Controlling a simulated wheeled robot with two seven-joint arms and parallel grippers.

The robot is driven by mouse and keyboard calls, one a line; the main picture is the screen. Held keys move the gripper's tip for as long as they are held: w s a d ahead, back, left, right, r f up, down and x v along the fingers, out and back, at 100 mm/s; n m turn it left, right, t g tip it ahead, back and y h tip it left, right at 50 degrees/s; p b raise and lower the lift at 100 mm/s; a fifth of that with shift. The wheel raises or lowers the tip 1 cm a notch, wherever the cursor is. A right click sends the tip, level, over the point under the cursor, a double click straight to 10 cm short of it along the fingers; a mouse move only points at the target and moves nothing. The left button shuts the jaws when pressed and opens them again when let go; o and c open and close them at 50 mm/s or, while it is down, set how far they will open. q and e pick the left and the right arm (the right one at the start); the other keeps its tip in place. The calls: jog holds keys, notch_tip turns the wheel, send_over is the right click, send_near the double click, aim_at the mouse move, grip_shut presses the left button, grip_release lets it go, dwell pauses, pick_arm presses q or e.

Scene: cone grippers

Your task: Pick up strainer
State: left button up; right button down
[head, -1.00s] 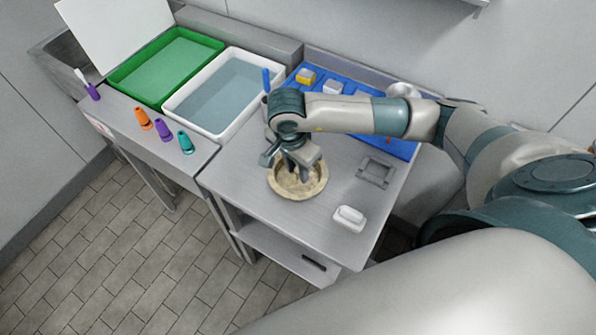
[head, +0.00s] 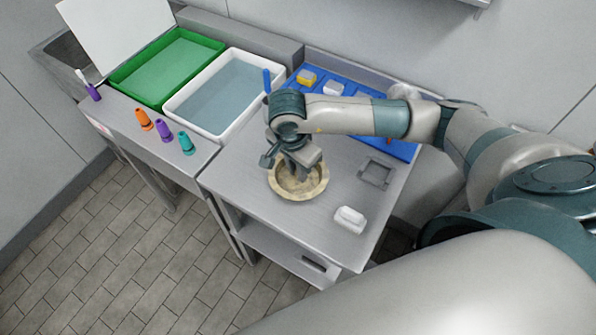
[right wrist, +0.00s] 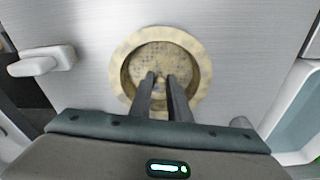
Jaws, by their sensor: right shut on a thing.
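A round beige dish (head: 322,184) with a wide rim stands on the metal table, and I take it for the strainer. In the right wrist view the strainer (right wrist: 203,72) has a speckled, mesh-like floor with a small knob (right wrist: 159,73) near its middle. My right gripper (head: 299,177) points down into it from above. In the right wrist view the gripper (right wrist: 161,80) has its fingertips close together at the knob, shut on it. The fingers hide part of the floor and near rim. The strainer looks level; I cannot tell whether it touches the table. My left gripper is out of view.
A white block (head: 349,219) and a grey square frame (head: 375,173) lie on the table to the right. A white water tub (head: 246,128), a green tray (head: 119,87) and several coloured cones stand left. A blue tray (head: 404,151) lies behind. The table's front left is clear.

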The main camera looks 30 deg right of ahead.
jog(key=shift+r, duration=0.15)
jog(key=shift+w+r+b, duration=0.1)
jog(key=shift+r+b, duration=0.45)
jog(key=shift+b, duration=0.05)
notch_tip(320, 180, up, 2)
jog(key=shift+r+b, duration=0.1)
jog(key=shift+b, duration=0.6)
jog(key=s+r+p, duration=0.5)
jog(key=s+r, duration=0.2)
jog(key=s, duration=0.4)
jog(key=shift+s+d+r+p, duration=0.15)
jog(key=shift+s+r+p, duration=0.05)
jog(key=shift+s+p, duration=0.2)
jog(key=shift+f, duration=0.1)
dwell(0.5)
